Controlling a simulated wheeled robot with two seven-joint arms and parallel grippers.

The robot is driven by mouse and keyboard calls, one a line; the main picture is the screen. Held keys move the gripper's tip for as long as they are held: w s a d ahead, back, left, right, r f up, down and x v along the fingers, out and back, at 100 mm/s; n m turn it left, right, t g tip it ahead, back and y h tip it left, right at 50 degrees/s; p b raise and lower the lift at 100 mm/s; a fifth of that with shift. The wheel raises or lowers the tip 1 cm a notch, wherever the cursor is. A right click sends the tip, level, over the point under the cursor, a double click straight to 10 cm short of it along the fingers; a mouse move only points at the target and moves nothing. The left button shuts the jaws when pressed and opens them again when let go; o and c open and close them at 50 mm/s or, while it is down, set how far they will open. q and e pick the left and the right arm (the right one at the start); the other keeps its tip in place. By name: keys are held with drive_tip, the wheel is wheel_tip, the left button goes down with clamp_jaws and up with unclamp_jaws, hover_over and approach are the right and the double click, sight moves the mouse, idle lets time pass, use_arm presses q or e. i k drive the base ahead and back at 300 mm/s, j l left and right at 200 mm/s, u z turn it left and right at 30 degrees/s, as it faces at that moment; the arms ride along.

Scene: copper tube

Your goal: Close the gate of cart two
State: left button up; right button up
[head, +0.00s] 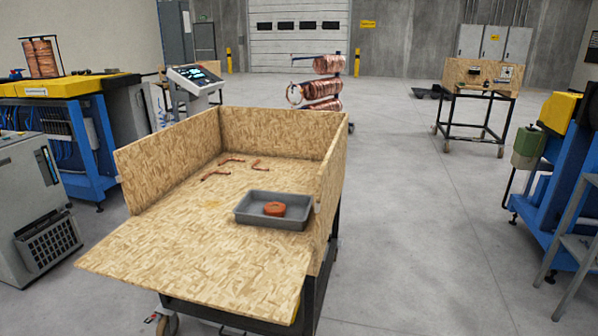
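A chipboard-walled cart (332,190) stands close in front of me in the head view. Its back and two side walls are upright. The near side has no upright wall; a chipboard panel there, which looks like the gate (190,280), lies open, roughly level with the cart's floor and reaching toward me. No number shows on the cart, so I cannot tell whether it is cart two. Neither of my grippers is in view.
On the cart lie a grey tray (250,218) holding an orange ring-shaped item (274,209) and a few bent copper tubes (230,160). Blue machines flank it left and right (570,160). Another cart (480,74) stands far right. The floor (420,230) to the right is clear.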

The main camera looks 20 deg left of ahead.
sight(256, 279)
drive_tip(key=u, duration=1.2)
